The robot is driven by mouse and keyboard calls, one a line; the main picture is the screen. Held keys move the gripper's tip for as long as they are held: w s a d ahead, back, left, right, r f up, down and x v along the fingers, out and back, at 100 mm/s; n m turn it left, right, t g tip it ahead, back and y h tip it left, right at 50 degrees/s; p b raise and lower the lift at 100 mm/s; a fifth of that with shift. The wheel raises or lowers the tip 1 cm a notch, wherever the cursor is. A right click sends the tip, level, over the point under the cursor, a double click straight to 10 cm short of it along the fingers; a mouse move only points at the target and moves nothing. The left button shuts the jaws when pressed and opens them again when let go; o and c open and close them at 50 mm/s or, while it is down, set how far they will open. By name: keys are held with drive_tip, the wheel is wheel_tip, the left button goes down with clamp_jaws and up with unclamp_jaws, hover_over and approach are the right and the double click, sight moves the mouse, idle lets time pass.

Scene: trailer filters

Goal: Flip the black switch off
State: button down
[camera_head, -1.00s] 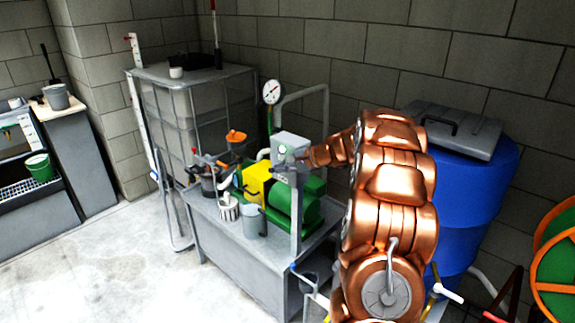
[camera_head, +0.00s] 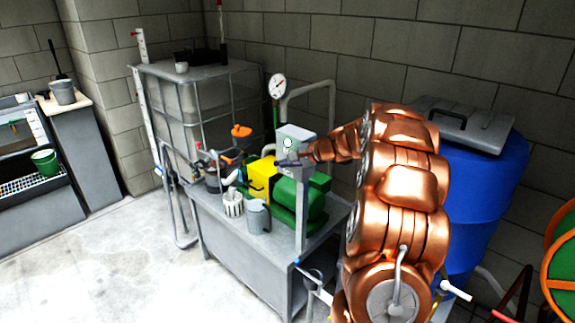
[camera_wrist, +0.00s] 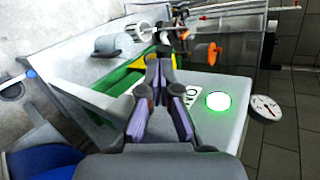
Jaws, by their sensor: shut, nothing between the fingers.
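A grey control box (camera_head: 299,135) stands on a post at the front edge of the pump bench, with a lit green round light (camera_head: 287,144) on its face. In the wrist view the box face (camera_wrist: 226,127) fills the middle right, with the glowing green light (camera_wrist: 218,101) and an "O" mark beside the fingers. My gripper (camera_head: 284,162) is shut and empty, at the lower part of the box face just below the light. In the wrist view its fingers (camera_wrist: 160,65) lie together over the face. I cannot make out the black switch; the fingers may hide it. Contact cannot be told.
The bench (camera_head: 240,262) carries a yellow and green pump (camera_head: 262,180), a grey mug (camera_head: 257,217) and a white slotted cup (camera_head: 233,204). A caged tank (camera_head: 190,110) stands behind left, a blue barrel (camera_head: 485,190) at right. The floor at front left is clear.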

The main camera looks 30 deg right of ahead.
drive_tip(key=shift+a+f+b, duration=0.1)
drive_tip(key=shift+f+b, duration=0.15)
drive_tip(key=shift+b, duration=0.3)
drive_tip(key=n+h+b, duration=0.1)
drive_tip(key=b, duration=0.1)
drive_tip(key=f+h+b, duration=0.1)
drive_tip(key=b, duration=0.2)
drive_tip(key=n+h+b, duration=0.1)
drive_tip(key=b, duration=0.2)
drive_tip(key=shift+s+a+f+n+t, duration=0.1)
drive_tip(key=shift+a+f+n+t, duration=0.2)
drive_tip(key=shift+a+t, duration=0.1)
drive_tip(key=shift+r, duration=0.25)
drive_tip(key=shift+r+p, duration=0.45)
drive_tip(key=shift+r, duration=0.2)
drive_tip(key=a+v, duration=0.1)
drive_tip(key=v, duration=1.2)
drive_tip(key=shift+s, duration=0.5)
